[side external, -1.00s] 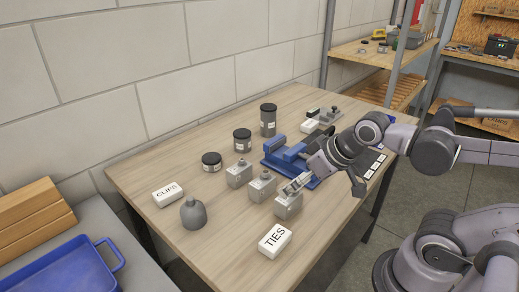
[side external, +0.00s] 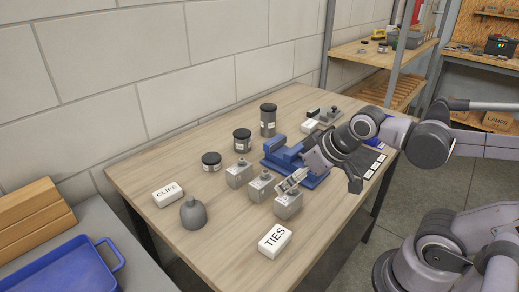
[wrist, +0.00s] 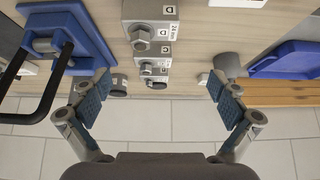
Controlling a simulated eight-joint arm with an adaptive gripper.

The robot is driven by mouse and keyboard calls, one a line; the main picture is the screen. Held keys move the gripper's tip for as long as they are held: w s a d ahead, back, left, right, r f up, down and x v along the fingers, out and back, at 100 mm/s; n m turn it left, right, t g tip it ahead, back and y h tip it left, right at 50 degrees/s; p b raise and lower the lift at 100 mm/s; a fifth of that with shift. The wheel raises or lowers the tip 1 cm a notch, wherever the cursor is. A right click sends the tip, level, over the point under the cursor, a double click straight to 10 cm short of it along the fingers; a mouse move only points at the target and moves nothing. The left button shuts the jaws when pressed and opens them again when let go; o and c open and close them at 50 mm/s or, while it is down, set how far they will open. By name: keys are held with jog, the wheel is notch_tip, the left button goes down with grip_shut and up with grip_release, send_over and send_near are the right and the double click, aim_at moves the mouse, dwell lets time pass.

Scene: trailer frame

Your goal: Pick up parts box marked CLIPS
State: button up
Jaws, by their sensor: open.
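The parts box marked CLIPS (side external: 168,195) is a small white box with dark lettering, lying at the left end of the wooden table behind a grey flask. In the wrist view, a small white piece (wrist: 203,78) beside the right finger is probably this box, mostly hidden. My gripper (side external: 325,178) is open and empty over the table's right half, near the blue vise and well to the right of the CLIPS box. The wrist view shows its two fingers (wrist: 160,105) wide apart with nothing between them.
A similar white box marked TIES (side external: 275,240) lies at the front edge. Several grey blocks (side external: 262,187), the blue vise (side external: 285,158), dark jars (side external: 242,140) and the grey flask (side external: 193,214) stand around. A blue tray (side external: 70,272) is at lower left; the wall (side external: 190,95) runs behind.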

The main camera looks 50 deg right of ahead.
jog(key=w+a+r, duration=0.3)
jog(key=w+r, duration=0.1)
jog(key=w, duration=0.2)
jog(key=m+g, duration=0.1)
jog(key=g, duration=0.1)
send_over(167, 191)
jog(key=s, duration=0.5)
notch_tip(167, 191, down, 4)
jog(key=x, duration=1)
jog(key=shift+w+f, duration=0.15)
jog(key=c, duration=1.2)
